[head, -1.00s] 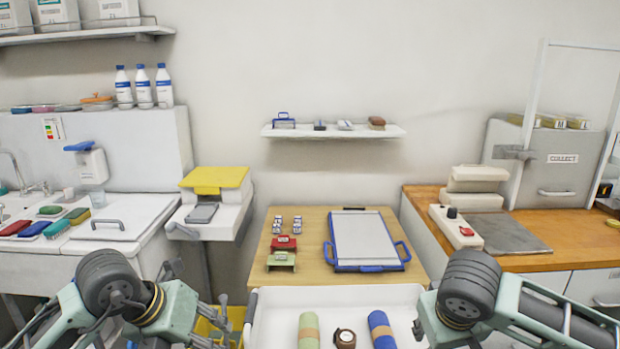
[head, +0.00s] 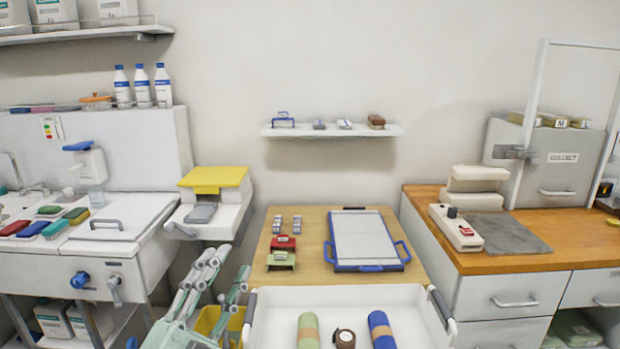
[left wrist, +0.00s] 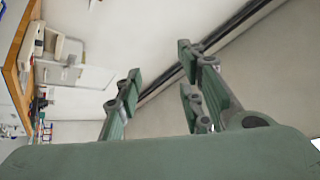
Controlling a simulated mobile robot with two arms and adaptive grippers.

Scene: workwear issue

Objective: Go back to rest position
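My left gripper (head: 222,270) points upward at the lower left of the head view, in front of the yellow-topped unit. In the left wrist view its fingers (left wrist: 158,78) are spread apart with nothing between them. My right gripper is not in view. The white tray cart (head: 275,299) in front of me carries a green roll (head: 308,332), a brown round item (head: 344,339) and a blue roll (head: 381,330); the lower edge of the picture cuts them off.
Behind the cart, a wooden table (head: 308,225) bears a blue-framed board (head: 362,240) and small red and green holders. A sink counter (head: 122,232) stands left and a wood-topped counter (head: 560,258) right. A yellow bin (head: 207,318) is low behind my left gripper.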

